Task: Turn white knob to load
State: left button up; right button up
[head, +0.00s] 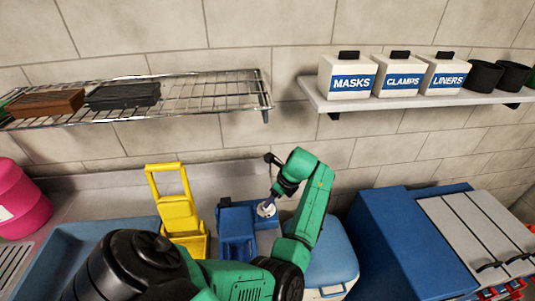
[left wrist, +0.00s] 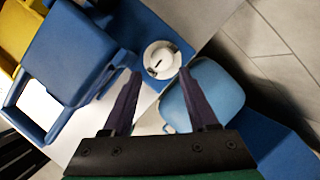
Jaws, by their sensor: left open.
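The white knob (left wrist: 160,61) is a round dial with a dark slot mark, on a blue base, at the upper middle of the left wrist view. In the head view the knob (head: 266,209) is partly covered by my gripper. My left gripper (left wrist: 166,75) is open, with its two dark fingers pointing toward the knob and nothing between them. In the head view my left gripper (head: 270,198) points down over the knob. Whether it touches the knob is unclear. My right gripper does not show.
A blue device (head: 237,229) stands left of the knob, and a yellow wringer-like item (head: 177,212) farther left. A light-blue lidded box (head: 333,253) is close on the right. A wire rack (head: 200,93) and a shelf (head: 410,101) with labelled boxes hang above.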

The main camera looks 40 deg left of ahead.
pick_arm(q)
jog(key=x, duration=0.6)
jog(key=shift+w+a+f, duration=0.2)
jog(key=shift+s, duration=0.1)
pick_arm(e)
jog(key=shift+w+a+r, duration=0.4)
pick_arm(q)
jog(key=shift+c, duration=0.3)
grip_shut()
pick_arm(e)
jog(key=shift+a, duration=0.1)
